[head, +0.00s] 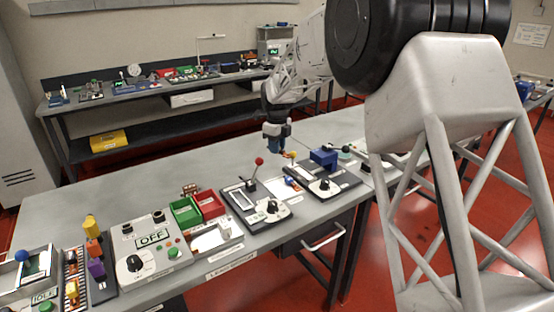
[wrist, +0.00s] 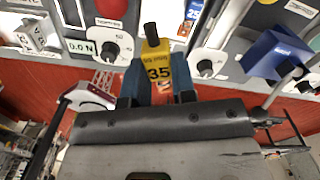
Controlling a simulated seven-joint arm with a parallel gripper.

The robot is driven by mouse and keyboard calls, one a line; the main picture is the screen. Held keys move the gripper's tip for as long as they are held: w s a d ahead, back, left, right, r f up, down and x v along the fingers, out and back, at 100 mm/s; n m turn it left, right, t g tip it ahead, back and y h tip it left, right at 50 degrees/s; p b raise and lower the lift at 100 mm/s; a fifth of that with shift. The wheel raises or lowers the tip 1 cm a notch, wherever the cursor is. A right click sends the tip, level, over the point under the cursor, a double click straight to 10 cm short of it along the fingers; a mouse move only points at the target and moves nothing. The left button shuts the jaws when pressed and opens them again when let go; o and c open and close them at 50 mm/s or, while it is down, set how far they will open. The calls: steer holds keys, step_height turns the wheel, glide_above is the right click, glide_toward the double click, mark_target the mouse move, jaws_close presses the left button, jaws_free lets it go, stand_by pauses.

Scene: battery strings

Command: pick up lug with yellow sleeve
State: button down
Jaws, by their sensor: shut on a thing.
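The lug with the yellow sleeve (wrist: 157,70) is between my gripper's fingertips (wrist: 158,84) in the wrist view. The part of the lug between and behind the fingers is hidden. I cannot tell whether the lug touches the bench.
A blue block (head: 323,157) on a dial panel stands just right of my gripper. A red-knobbed lever (head: 258,163) stands to the left. Green (head: 184,212) and red (head: 208,204) bins and an "OFF" panel (head: 150,245) lie further left. The bench behind my gripper is clear.

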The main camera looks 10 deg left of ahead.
steer(key=shift+r, duration=1.3)
